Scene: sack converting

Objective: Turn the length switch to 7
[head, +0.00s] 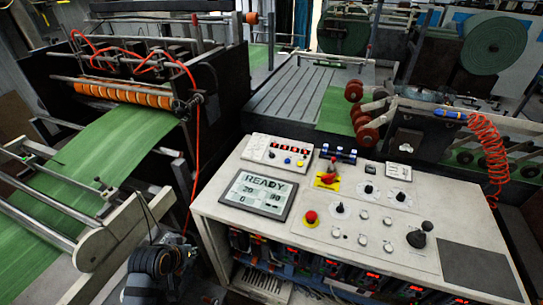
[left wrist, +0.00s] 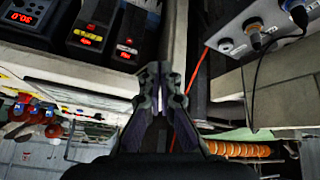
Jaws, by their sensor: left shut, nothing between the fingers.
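The control panel (head: 385,222) is a pale sloping console top in the head view. It carries three black knobs on round white dials: a left one (head: 340,208), a middle one (head: 369,189) and a right one (head: 400,197). Their labels are too small to read, so I cannot tell which is the length switch or its setting. My left gripper (left wrist: 161,85) is shut and empty. In the head view its arm is at the lower left, beside the console and apart from the knobs. My right gripper is not in view.
A screen (head: 258,196) reads READY. A red mushroom button on yellow (head: 327,180), another red button (head: 311,217) and a black joystick (head: 419,238) stand up from the panel. Green web (head: 110,155) runs at the left. An orange hose (head: 490,150) hangs at the right.

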